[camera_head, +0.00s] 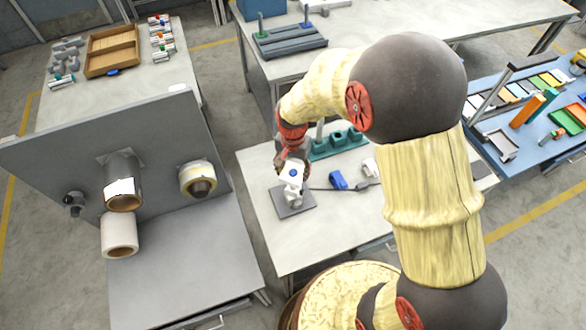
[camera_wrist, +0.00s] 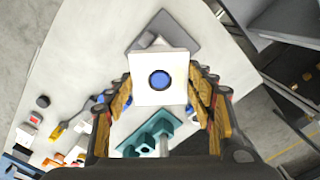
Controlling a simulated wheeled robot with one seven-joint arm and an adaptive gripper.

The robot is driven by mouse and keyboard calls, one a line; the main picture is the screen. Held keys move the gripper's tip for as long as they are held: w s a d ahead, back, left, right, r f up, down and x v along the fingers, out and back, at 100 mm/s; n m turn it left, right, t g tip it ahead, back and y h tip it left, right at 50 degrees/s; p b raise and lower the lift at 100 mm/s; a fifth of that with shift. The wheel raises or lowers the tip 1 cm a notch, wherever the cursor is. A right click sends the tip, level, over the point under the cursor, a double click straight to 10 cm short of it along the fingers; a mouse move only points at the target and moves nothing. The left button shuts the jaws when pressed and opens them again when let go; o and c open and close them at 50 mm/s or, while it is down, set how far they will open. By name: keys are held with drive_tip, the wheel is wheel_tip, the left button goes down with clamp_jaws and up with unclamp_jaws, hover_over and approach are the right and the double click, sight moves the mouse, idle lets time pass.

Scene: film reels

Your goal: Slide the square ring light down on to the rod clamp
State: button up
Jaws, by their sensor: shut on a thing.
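The square ring light (camera_wrist: 175,58) is a white square block with a dark-rimmed blue round centre in the wrist view. It also shows small and white in the head view (camera_head: 291,177). My gripper (camera_wrist: 162,88) is shut on it, with a finger at its left and right sides; the gripper also shows in the head view (camera_head: 291,165). Below is a grey square base plate (camera_head: 305,206) with a white part (camera_head: 294,199) above it, probably the rod clamp. The block and my gripper largely hide that part. I cannot tell whether the light touches it.
A teal holder (camera_head: 345,143) stands behind the plate on the white table (camera_head: 300,255). A blue piece (camera_head: 338,181) and a dark tool (camera_head: 367,184) lie to the right. A grey upright panel (camera_head: 60,160) with rolls stands left. The table front is clear.

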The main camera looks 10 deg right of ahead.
drive_tip(key=shift+f+b, duration=0.4)
drive_tip(key=shift+f, duration=0.4)
drive_tip(key=shift+f, duration=0.2)
drive_tip(key=shift+f+b, duration=1.5)
drive_tip(key=shift+f, duration=0.85)
drive_tip(key=shift+f, duration=0.4)
drive_tip(key=o, duration=1.2)
drive_tip(key=shift+o, duration=0.7)
wheel_tip(320, 180, up, 12)
drive_tip(key=shift+f, duration=0.1)
